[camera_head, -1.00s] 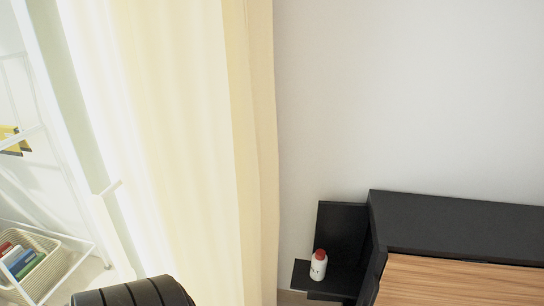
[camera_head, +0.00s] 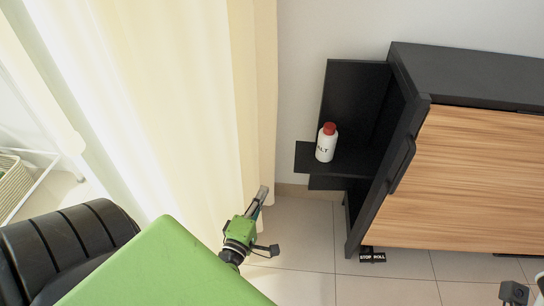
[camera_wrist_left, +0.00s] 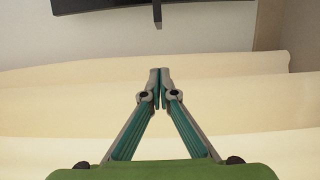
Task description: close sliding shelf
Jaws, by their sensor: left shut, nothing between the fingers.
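The black sliding shelf (camera_head: 345,160) sticks out to the left from the side of a cabinet (camera_head: 480,180) with a black frame and wood-grain front. A white bottle with a red cap (camera_head: 326,143) stands upright on it. My left gripper (camera_head: 264,192) is shut and empty, in front of the curtain, left of and below the shelf in the picture and apart from it. In the left wrist view its fingertips (camera_wrist_left: 159,72) meet, and a dark edge with a short post, probably the shelf (camera_wrist_left: 100,18), crosses the top. Small dark parts at the head view's lower right corner may belong to my right gripper.
A cream curtain (camera_head: 190,110) hangs close behind and left of my left gripper. A small black lettered item (camera_head: 372,256) lies on the tiles by the cabinet's foot. A woven basket (camera_head: 12,185) is at the left edge. The tiled floor (camera_head: 300,240) below the shelf is clear.

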